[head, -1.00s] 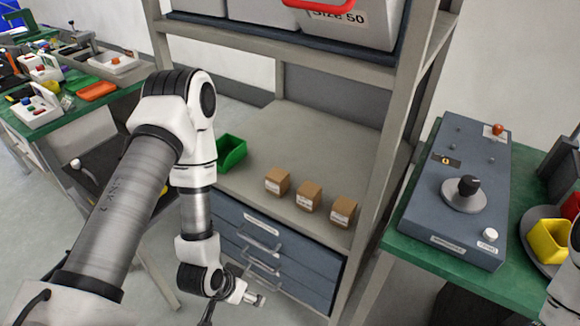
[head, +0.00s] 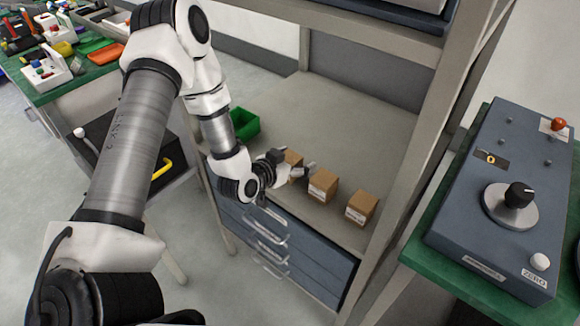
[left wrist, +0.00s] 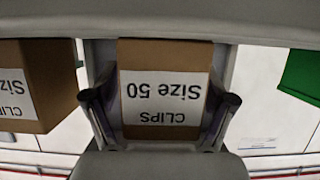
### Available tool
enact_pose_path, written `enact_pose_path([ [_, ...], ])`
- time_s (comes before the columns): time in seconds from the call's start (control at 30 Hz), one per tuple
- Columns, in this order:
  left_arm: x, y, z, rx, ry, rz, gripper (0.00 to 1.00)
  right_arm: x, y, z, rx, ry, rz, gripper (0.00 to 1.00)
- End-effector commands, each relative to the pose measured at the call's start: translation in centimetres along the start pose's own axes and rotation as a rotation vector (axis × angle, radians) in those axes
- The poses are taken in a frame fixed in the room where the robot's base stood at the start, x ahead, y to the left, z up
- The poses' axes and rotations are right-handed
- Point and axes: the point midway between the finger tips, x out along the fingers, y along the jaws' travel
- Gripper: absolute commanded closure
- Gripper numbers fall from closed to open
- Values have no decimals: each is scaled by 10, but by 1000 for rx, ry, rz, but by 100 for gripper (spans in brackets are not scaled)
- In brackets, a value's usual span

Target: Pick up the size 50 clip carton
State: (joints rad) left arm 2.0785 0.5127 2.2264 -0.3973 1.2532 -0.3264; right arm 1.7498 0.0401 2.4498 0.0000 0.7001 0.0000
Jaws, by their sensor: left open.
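The size 50 clip carton is a brown box with a white label, upside down in the left wrist view (left wrist: 165,58), reading "CLIPS Size 50". In the head view this carton (head: 293,159) is the leftmost of three on the shelf, partly hidden by my gripper. My left gripper (head: 293,166) is open, with one finger on each side of the carton. In the left wrist view its fingers (left wrist: 160,103) flank the label; whether they touch the box I cannot tell. My right gripper is not in view.
Close to the right stands a second clip carton (head: 323,185), its size number cut off in the wrist view, then a third carton (head: 361,207). A green bin (head: 244,123) is at the left. Drawers (head: 285,245) lie below the shelf; a rack post (head: 440,150) rises at the right.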

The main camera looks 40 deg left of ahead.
Motion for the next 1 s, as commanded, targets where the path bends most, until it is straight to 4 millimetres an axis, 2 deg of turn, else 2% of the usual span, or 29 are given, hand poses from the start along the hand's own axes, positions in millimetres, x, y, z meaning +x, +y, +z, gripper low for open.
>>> enact_pose_path([
  [0.1,0,0,0,-1,-1,0,17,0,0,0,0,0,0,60],
  [0.13,0,0,0,-1,-1,-1,24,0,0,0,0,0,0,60],
  [0.2,0,0,0,-1,-1,0,49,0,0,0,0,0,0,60],
  [0.3,-1,0,0,-1,-1,0,78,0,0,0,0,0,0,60],
  [0.63,-1,0,0,-1,-1,-1,78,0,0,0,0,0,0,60],
  [0.77,-4,-1,-8,-2,1,-2,78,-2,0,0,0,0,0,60],
  [0.87,-10,-1,-22,-2,2,-2,78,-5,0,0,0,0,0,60],
  [1.0,-23,0,-56,-3,5,-1,78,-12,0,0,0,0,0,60],
])
